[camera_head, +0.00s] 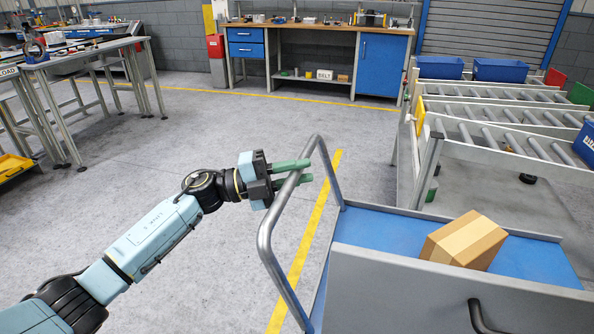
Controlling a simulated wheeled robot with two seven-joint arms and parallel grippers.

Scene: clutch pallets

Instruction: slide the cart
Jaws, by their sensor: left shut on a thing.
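The cart (394,233) stands at the lower right, with a blue deck, a grey side panel and a tubular push handle (265,243) at its left end. A cardboard box (464,241) sits tilted in view on the blue deck, partly hidden by the side panel. My left gripper (291,173) comes in from the left and its green fingers are shut on the upper part of the cart handle. My right gripper is out of view. The cart's wheels are hidden.
A roller conveyor (500,155) with blue bins (500,70) stands close behind the cart on the right. A workbench (320,30) with blue cabinets stands at the back. Metal tables (85,50) are at the left. The grey floor (180,140) between them is clear, with yellow lines.

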